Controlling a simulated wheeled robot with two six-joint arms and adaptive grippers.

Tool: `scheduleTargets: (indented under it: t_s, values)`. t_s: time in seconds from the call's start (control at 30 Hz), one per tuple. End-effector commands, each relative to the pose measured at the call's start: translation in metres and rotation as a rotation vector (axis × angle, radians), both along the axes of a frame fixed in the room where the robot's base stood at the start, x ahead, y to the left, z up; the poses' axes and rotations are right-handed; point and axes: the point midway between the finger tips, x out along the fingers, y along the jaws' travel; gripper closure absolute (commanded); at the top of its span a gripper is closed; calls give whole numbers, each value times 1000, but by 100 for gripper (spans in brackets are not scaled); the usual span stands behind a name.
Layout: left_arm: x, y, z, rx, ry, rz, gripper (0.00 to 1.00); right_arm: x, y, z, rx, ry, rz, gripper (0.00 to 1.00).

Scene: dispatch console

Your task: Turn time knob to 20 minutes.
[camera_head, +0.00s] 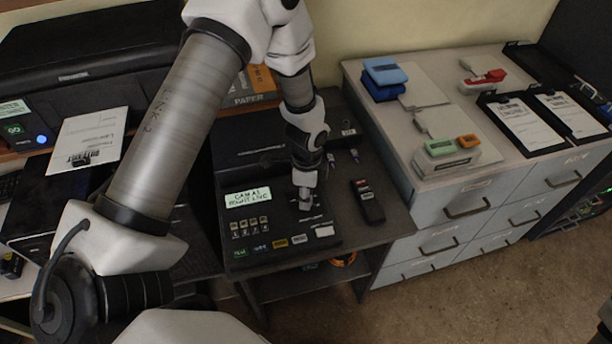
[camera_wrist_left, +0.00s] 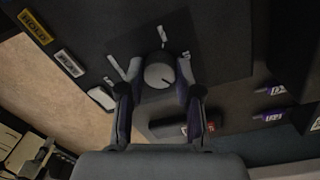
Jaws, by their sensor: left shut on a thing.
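The dispatch console (camera_head: 275,243) is a black panel with a pale green lit screen (camera_head: 248,198) and rows of small buttons. My left gripper (camera_head: 305,204) reaches down onto the console's right part and hides most of the knob there.
A black handset (camera_head: 367,202) lies right of the console. Further right, a drawer cabinet (camera_head: 425,190) bears staplers, boxes and clipboards (camera_head: 522,122). A printer (camera_head: 85,70) and a paper sheet (camera_head: 88,140) are at the left. Floor at front right is clear.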

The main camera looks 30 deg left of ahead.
Motion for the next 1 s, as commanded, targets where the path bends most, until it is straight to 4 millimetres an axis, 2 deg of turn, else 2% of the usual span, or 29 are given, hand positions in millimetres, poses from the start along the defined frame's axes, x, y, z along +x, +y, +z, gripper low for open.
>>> scheduleTargets:
  t_s: [0.43,0.47,0.5,0.53,0.87,1.0]
  values:
    - [-2,0,-2,0,6,-11,100,0,0,0,0,0,0,100]
    - [-2,0,-2,0,6,-11,59,0,0,0,0,0,0,100]
    - [-2,0,-2,0,6,-11,45,0,0,0,0,0,0,100]
    - [-2,0,-2,0,4,-11,41,0,0,0,0,0,0,100]
    - [0,0,2,0,1,-10,41,0,0,0,0,0,0,100]
    - [2,0,21,-1,-2,-10,41,0,0,0,0,0,0,100]
